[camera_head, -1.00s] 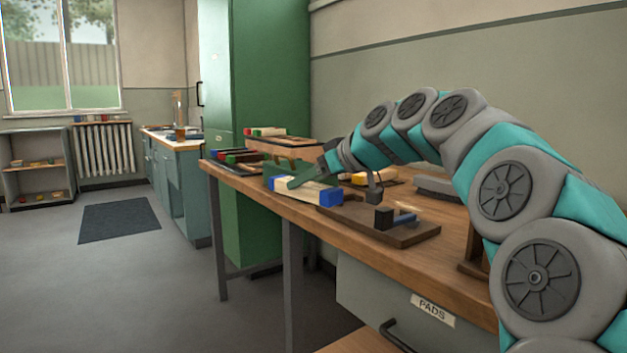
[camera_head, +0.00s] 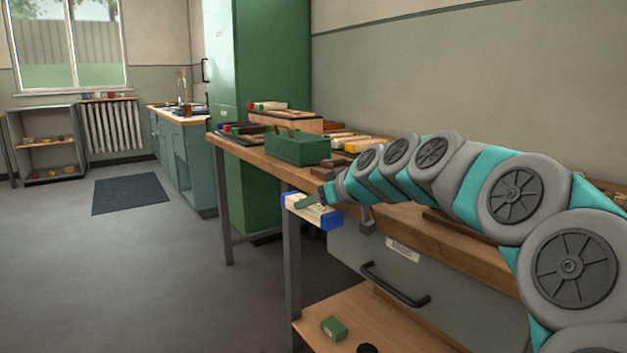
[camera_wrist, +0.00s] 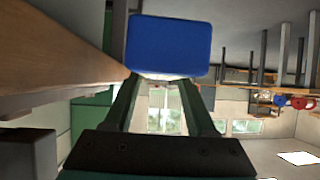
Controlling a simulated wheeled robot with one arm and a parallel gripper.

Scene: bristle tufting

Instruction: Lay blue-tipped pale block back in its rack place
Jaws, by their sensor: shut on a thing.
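The pale block with blue ends (camera_head: 312,211) is held in my gripper (camera_head: 318,202), out in front of the bench's front edge and clear of the bench top. It is tilted in the head view. In the wrist view my green fingers (camera_wrist: 160,100) are shut on it, and its blue end (camera_wrist: 168,47) fills the top middle. At the far end of the bench, dark racks or trays hold pieces with coloured ends (camera_head: 232,128). Which place there is the block's own cannot be told; the green box hides part of that area.
A green box with a handle (camera_head: 298,148) stands on the wooden bench (camera_head: 262,163). A grey drawer (camera_head: 385,260) with a dark handle sits under the bench. A lower shelf (camera_head: 320,318) holds a small green block (camera_head: 334,328). The floor at left is open.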

